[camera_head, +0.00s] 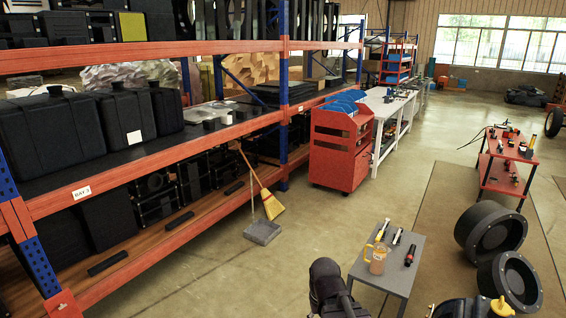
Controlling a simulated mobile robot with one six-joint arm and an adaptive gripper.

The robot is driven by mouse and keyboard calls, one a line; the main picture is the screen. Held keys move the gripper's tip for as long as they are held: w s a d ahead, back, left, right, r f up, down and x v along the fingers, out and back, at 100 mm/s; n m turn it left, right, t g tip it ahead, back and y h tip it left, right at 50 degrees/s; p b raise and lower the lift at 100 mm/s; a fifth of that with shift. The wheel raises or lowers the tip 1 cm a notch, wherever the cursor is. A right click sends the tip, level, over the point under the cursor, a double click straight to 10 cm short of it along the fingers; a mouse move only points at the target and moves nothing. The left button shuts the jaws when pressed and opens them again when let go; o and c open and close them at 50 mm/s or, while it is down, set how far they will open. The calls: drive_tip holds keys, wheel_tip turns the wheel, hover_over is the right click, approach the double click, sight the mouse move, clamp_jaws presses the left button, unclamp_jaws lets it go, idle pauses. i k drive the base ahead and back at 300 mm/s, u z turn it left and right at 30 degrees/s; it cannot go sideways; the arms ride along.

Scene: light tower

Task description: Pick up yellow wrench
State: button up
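A small grey table (414,280) stands at the lower middle of the head view. A slim tool with yellow on it (382,230) lies near its far left edge; it is too small to tell for sure that it is the yellow wrench. A black arm part, which looks like my gripper end (330,290), rises at the bottom edge, left of the table and apart from the tool. Its fingers cannot be made out, and nothing is seen held in it.
An amber mug-like container (377,259), a pale slim tool (397,237) and a black-and-red tool (410,255) share the table. Large black rings (492,232) stand to the right. A broom (268,200) and dustpan (262,232) are by the shelf. Open floor lies between.

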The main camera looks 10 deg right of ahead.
sight(380, 235)
drive_tip(key=u, duration=0.25)
drive_tip(key=i, duration=2.1)
drive_tip(key=z, duration=0.55)
drive_tip(key=i, duration=0.7)
drive_tip(key=z, duration=1)
drive_tip(key=i, duration=0.7)
drive_tip(key=z, duration=0.4)
